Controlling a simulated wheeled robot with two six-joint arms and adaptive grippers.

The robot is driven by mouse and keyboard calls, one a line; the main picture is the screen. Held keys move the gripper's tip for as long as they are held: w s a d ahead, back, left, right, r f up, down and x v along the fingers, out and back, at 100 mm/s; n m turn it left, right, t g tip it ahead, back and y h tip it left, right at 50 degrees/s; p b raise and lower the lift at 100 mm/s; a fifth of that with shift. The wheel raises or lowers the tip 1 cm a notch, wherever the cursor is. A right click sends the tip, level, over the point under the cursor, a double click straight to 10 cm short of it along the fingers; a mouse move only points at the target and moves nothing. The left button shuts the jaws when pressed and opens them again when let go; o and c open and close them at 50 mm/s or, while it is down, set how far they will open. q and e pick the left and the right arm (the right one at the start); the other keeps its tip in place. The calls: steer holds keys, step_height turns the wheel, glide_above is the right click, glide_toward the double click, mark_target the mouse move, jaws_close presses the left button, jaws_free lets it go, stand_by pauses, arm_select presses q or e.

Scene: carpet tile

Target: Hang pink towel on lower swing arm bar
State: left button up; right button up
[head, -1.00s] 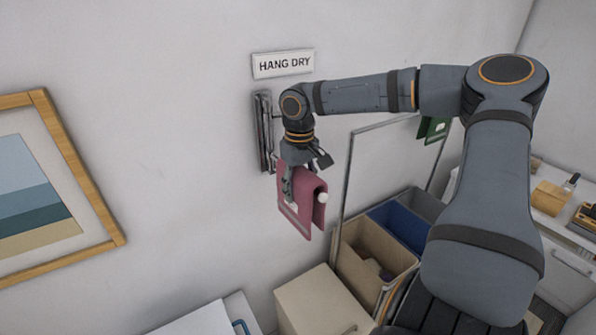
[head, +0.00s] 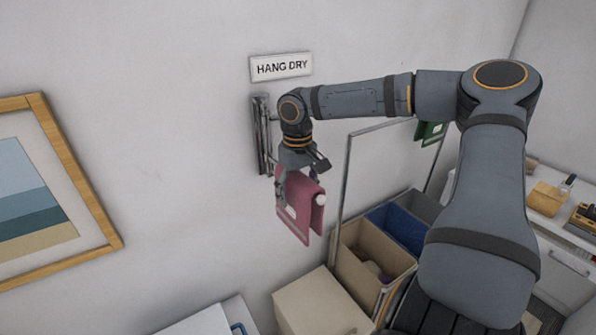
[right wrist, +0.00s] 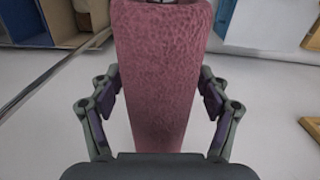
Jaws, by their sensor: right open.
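The pink towel (head: 298,212) hangs folded over a bar whose white round end (head: 320,200) shows at its right side. The bar is on the lower part of the metal swing arm rack (head: 262,135) on the wall; most of the bar is hidden by the towel. My right gripper (head: 300,178) is open just above the towel's upper fold. In the right wrist view the towel (right wrist: 160,85) runs between its two spread fingers, with a gap on each side. My left gripper is not in view.
A "HANG DRY" sign (head: 281,66) is above the rack. A framed picture (head: 85,180) hangs at left. Below right stand a metal frame (head: 347,185), a sorter with a tan bin (head: 365,260) and a blue bin (head: 405,228), and a beige box (head: 318,302). The wall left of the rack is clear.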

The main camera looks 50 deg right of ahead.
step_height(320, 180, up, 12)
steer(key=shift+f, duration=0.1)
stand_by(0.5)
